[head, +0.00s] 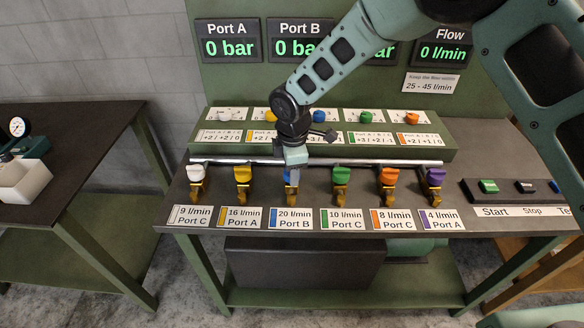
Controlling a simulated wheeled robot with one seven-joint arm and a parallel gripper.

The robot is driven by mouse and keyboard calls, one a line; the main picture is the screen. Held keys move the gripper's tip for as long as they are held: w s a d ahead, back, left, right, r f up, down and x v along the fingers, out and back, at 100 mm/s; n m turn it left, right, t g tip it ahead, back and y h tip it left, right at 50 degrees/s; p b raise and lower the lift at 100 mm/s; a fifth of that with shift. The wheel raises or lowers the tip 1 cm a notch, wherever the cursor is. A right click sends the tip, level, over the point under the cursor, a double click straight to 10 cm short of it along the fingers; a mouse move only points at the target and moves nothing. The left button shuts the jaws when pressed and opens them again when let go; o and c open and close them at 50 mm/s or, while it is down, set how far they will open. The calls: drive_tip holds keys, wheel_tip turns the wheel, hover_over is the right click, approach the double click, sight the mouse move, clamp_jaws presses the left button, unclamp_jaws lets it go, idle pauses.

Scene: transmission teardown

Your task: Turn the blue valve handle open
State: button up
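The blue valve handle (291,178) is third from the left in the front row of valves, above the label "20 l/min Port B" (291,218). Its brass body shows below it. My gripper (295,160) comes down from above and behind right at this handle and hides most of it. The fingertips are too small and covered to tell whether they are open or touch the handle.
White (195,173), yellow (243,173), green (341,175), orange (388,175) and purple (434,177) valve handles stand in the same row. A pipe (225,161) runs behind them. A raised panel (430,150) with coloured knobs is behind. Start (488,186) and Stop (525,186) buttons are at right.

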drive_tip(key=shift+o, duration=1.2)
drive_tip(key=shift+s, duration=0.1)
drive_tip(key=shift+r, duration=0.25)
wheel_tip(320, 180, up, 17)
drive_tip(key=s+b, duration=0.1)
drive_tip(key=b, duration=0.1)
drive_tip(key=shift+b, duration=0.35)
drive_tip(key=shift+s+d, duration=0.1)
